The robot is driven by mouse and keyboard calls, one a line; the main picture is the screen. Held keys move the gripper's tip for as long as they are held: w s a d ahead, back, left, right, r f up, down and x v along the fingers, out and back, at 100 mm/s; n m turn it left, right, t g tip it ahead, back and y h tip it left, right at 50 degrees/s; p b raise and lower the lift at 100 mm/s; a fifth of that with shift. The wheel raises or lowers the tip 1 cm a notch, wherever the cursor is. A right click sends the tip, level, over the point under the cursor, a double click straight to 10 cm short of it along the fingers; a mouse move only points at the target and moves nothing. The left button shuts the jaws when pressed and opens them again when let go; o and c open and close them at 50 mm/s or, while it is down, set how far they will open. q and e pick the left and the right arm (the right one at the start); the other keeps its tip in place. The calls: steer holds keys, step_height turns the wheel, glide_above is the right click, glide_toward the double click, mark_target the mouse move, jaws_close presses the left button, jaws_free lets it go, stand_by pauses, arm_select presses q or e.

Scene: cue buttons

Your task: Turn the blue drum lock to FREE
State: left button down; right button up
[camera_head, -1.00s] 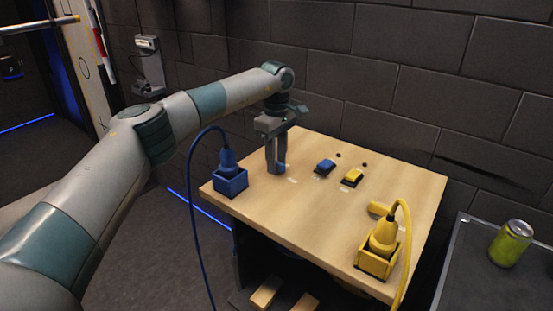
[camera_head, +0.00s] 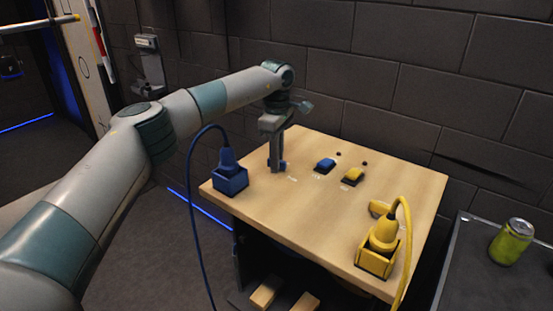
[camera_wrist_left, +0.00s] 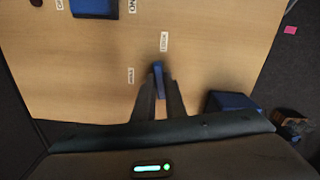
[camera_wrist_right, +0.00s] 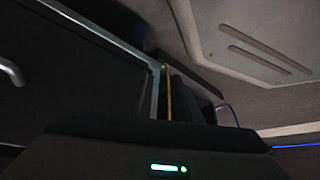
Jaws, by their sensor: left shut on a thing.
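The blue drum lock (camera_head: 281,166) is on the wooden table, mostly hidden by my left gripper (camera_head: 277,168) in the head view. In the left wrist view its narrow blue handle (camera_wrist_left: 158,80) stands between the fingers of my left gripper (camera_wrist_left: 160,95), which are shut on it. The handle points roughly at a white label (camera_wrist_left: 164,42) that seems to read LOCK. Another small label (camera_wrist_left: 131,75) lies left of the handle and is too blurred to read surely.
A blue button (camera_head: 325,164) and a yellow button (camera_head: 352,175) sit right of the gripper. A blue plug box (camera_head: 231,182) stands at the left edge, a yellow one (camera_head: 374,264) at the front right, both with cables. A can (camera_head: 511,242) stands on a side surface.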

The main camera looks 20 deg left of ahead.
arm_select(q)
steer(key=n, duration=0.4)
steer(key=shift+w+n+b, duration=0.15)
steer(key=shift+n+b, duration=0.15)
steer(key=n, duration=0.3)
steer(key=shift+w+n, duration=0.1)
steer(key=shift+n, duration=0.2)
steer(key=n, duration=0.3)
steer(key=shift+w+a+n+b, duration=0.1)
steer(key=shift+a+n+b, duration=0.05)
steer(key=shift+n+b, duration=0.15)
steer(key=n, duration=0.2)
steer(key=shift+r+n, duration=0.1)
steer(key=shift+n, duration=0.3)
steer(key=shift+a+n, duration=0.1)
steer(key=shift+n, duration=0.3)
arm_select(e)
steer(key=shift+t, duration=0.6)
steer(key=w, duration=0.1)
steer(key=w+a+r, duration=0.2)
steer(key=w, duration=0.1)
steer(key=shift+s, duration=0.1)
arm_select(q)
steer(key=shift+w, duration=0.1)
arm_select(e)
steer(key=shift+d, duration=0.1)
